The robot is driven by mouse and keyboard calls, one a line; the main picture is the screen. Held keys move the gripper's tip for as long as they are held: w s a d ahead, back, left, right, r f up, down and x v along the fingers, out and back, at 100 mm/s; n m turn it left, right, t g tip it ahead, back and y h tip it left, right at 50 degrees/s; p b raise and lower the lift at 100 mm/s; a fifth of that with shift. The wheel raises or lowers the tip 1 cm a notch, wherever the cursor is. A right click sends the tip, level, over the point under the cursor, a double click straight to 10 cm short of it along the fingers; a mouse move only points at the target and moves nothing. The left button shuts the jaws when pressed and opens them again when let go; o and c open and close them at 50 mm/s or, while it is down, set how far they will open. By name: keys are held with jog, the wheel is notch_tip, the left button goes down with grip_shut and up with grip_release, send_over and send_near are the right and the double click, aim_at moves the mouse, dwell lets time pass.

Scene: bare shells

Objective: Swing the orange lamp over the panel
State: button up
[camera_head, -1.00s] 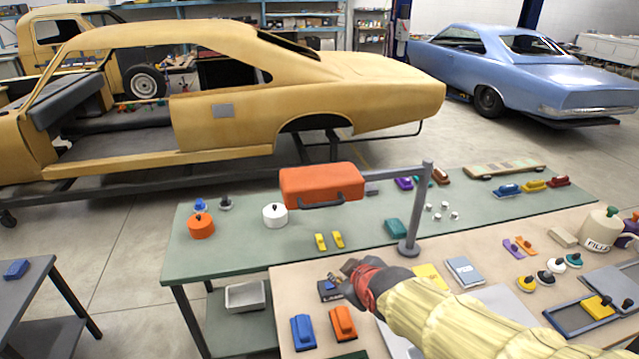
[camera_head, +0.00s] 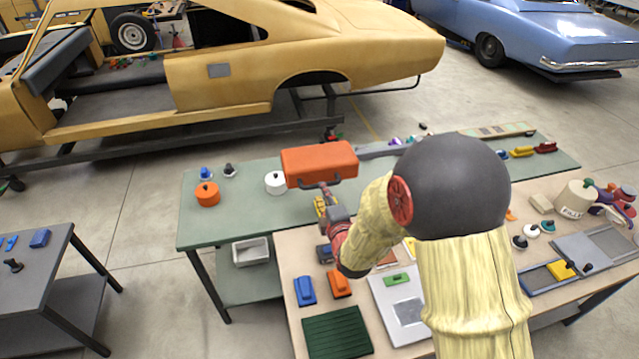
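The orange lamp (camera_head: 320,164) is a box-shaped head with a dark handle along its front lower edge. It hangs over the green bench on a grey arm (camera_head: 378,153) reaching off to the right; my arm hides the post. My gripper (camera_head: 323,196) is just below the lamp's front edge, at the handle. It is small and partly hidden, so I cannot tell whether its fingers are closed on the handle. A pale panel (camera_head: 384,297) with a green block and a grey square lies on the near wooden bench, partly behind my arm, to the lower right of the lamp.
On the near bench are a blue block (camera_head: 304,290), an orange block (camera_head: 339,284) and a dark green ribbed mat (camera_head: 337,333). The green bench holds an orange pot (camera_head: 207,194) and a white pot (camera_head: 275,182). Floor shows between the benches and the left table (camera_head: 50,268).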

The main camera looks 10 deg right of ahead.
jog(key=shift+p+x, duration=0.35)
jog(key=shift+x, duration=2.4)
jog(key=shift+c, duration=0.9)
grip_shut()
